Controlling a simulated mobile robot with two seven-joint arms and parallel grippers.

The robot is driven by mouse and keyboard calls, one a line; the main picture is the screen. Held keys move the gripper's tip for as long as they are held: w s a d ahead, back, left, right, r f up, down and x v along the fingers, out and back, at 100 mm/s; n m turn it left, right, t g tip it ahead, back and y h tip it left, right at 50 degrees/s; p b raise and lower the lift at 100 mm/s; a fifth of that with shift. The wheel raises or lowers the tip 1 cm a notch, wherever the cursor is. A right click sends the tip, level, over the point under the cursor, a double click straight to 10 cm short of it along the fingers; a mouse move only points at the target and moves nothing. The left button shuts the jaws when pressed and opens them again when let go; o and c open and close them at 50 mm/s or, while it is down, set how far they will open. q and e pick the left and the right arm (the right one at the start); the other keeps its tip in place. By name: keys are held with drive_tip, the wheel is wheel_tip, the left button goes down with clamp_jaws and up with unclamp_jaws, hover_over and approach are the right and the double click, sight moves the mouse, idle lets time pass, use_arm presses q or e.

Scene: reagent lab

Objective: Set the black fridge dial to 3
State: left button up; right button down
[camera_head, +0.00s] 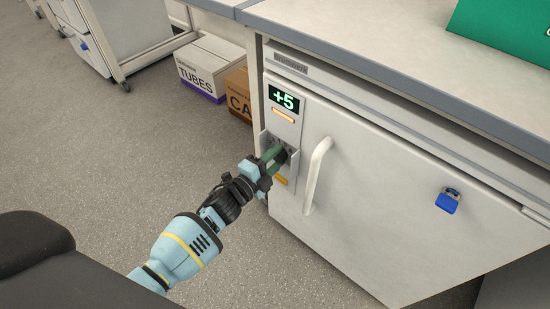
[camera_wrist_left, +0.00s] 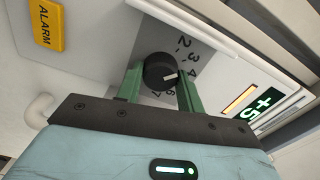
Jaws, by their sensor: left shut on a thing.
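The black dial (camera_wrist_left: 158,70) sits on the white fridge's (camera_head: 355,185) control panel. My left gripper (camera_head: 274,156) reaches it from the left. In the left wrist view, its two green fingers (camera_wrist_left: 161,88) are on either side of the dial and shut on it. The dial's white mark points right, towards the right finger and below the 4; the number there is hidden. The 2, 3 and 4 show at the upper right of the dial. In the head view the fingers and wrist mostly cover the dial. My right gripper is not in view.
A lit display (camera_head: 284,100) reads +5, with an orange light under it. A yellow ALARM label (camera_wrist_left: 46,25) is beside the dial. A white door handle (camera_head: 318,175) stands out close to the right of my gripper. A blue padlock (camera_head: 447,202) hangs further right. Boxes (camera_head: 209,66) stand behind.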

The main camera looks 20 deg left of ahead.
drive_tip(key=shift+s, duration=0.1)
use_arm(q)
drive_tip(key=o, duration=1)
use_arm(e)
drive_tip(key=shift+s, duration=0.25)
use_arm(q)
drive_tip(key=p+v, duration=0.1)
drive_tip(key=v, duration=0.6)
drive_tip(key=shift+s+a+r+p, duration=0.1)
drive_tip(key=shift+s+p, duration=0.2)
drive_tip(key=shift+s, duration=0.1)
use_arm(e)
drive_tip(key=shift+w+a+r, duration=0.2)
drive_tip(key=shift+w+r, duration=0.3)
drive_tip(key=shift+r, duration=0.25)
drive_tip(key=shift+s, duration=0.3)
